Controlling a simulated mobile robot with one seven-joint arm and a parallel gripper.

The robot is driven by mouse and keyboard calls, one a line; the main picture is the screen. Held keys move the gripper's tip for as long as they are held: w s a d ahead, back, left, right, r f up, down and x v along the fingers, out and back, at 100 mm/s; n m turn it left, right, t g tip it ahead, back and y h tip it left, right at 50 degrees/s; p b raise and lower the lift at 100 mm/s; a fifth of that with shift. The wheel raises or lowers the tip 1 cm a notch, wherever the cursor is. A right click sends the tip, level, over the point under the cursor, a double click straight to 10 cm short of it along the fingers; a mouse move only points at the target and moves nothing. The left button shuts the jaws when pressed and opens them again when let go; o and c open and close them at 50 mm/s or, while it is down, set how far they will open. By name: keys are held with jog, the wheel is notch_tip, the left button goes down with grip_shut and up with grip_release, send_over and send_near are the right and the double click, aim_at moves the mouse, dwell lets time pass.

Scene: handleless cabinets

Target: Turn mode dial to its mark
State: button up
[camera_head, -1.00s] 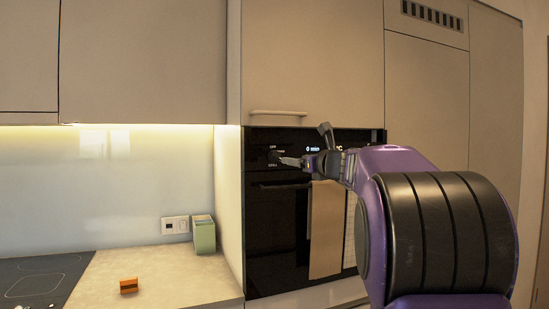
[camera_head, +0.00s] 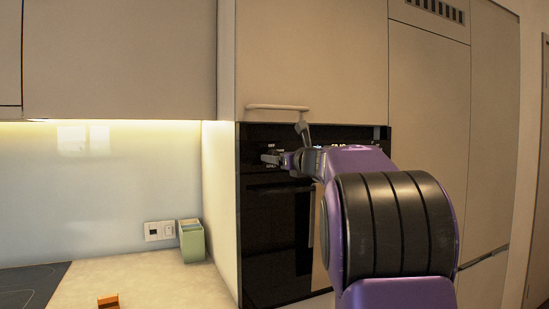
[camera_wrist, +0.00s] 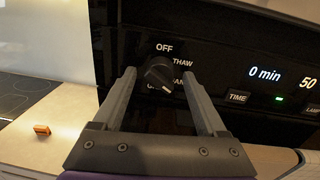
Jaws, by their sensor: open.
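The mode dial (camera_wrist: 159,72) is a dark round knob on the black oven panel in the wrist view. The labels OFF, THAW and a partly hidden one ending in AN are printed around it. The knob's pointer appears to aim to the lower right. My gripper (camera_wrist: 153,75) is open, with one finger on each side of the dial; I cannot tell whether either touches it. In the head view my gripper (camera_head: 272,158) is at the upper left of the oven front (camera_head: 275,225), and it hides the dial there.
A lit display (camera_wrist: 280,77) and the TIME button (camera_wrist: 237,97) are right of the dial. A cabinet handle (camera_head: 278,107) sits just above the oven. A green container (camera_head: 192,241) and an orange block (camera_head: 108,301) stand on the counter (camera_head: 165,280) at left.

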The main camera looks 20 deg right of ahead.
jog(key=shift+s, duration=0.1)
grip_shut()
jog(key=shift+n, duration=0.3)
jog(key=n+b, duration=0.2)
jog(key=n, duration=0.2)
jog(key=shift+n+b, duration=0.3)
jog(key=n+b, duration=0.1)
jog(key=n, duration=0.5)
jog(key=shift+r+h+b, duration=0.15)
jog(key=shift+h+b, duration=0.15)
jog(key=n, duration=0.6)
jog(key=shift+s+r+g, duration=0.1)
jog(key=shift+r+g, duration=0.05)
jog(key=shift+g, duration=0.15)
jog(key=n+h, duration=0.1)
jog(key=n, duration=0.4)
jog(key=shift+n, duration=0.3)
